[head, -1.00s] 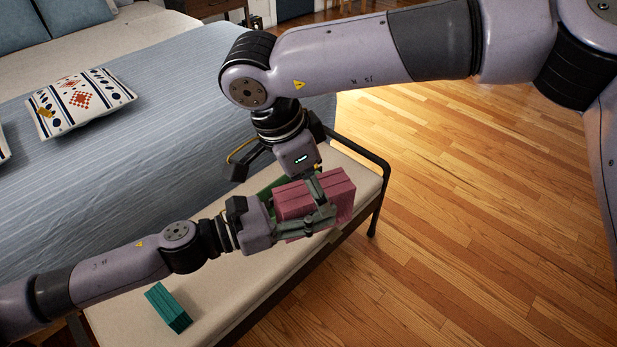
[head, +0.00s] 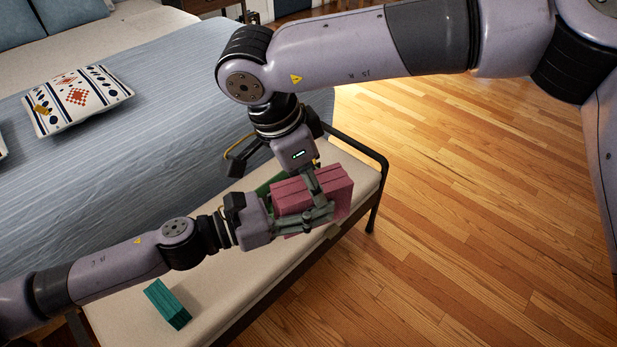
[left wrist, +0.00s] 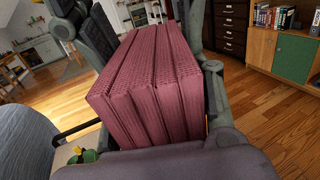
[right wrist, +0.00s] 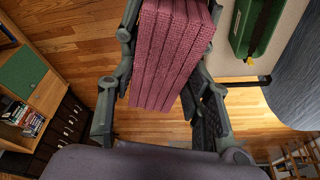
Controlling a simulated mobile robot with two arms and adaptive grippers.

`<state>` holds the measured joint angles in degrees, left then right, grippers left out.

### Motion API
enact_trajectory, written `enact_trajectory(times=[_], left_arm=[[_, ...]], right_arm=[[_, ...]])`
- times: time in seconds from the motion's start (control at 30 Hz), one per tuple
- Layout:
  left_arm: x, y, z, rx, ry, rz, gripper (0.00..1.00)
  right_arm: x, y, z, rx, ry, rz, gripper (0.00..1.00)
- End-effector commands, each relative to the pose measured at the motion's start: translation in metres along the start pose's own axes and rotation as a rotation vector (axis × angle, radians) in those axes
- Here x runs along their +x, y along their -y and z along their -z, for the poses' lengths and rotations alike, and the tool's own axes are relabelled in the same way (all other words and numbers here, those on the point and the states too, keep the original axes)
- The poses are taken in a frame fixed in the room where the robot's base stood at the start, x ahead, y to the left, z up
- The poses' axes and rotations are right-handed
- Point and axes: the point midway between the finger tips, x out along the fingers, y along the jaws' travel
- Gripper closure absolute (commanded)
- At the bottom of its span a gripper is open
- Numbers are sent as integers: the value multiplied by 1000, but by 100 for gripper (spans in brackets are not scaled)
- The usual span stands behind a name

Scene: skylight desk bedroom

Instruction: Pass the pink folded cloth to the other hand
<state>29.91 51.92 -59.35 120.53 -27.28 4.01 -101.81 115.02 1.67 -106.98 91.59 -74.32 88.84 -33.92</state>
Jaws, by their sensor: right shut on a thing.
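The pink folded cloth (head: 325,190) is a thick block of several layers, held above the bench between my two grippers. My left gripper (head: 305,222) reaches it from the left, with fingers on both sides of it; whether they press on it is unclear. In the left wrist view the cloth (left wrist: 150,90) fills the space between the fingers. My right gripper (head: 318,190) comes down from above and is shut on the cloth. In the right wrist view the cloth (right wrist: 170,50) lies between its fingers.
The cream bench (head: 235,275) with a dark metal frame stands below, at the foot of the bed (head: 130,150). A teal block (head: 167,304) lies on its near end. A green case (right wrist: 255,25) lies behind the cloth. Open wooden floor (head: 470,220) is to the right.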

Motion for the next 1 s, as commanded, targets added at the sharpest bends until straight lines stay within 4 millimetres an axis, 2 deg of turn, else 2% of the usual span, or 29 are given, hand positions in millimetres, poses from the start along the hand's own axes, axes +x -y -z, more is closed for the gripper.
enact_trajectory(times=[0.27,0.63,0.77,1.0], left_arm=[[1,2,-2,0,4,7,31],[-2,1,0,-1,1,2,31],[-13,0,0,-4,1,-1,31],[-46,1,1,-5,0,0,31]], right_arm=[[0,1,0,1,0,3,85],[0,0,0,1,0,1,85],[0,0,0,1,0,1,85],[0,0,0,1,0,1,85]])
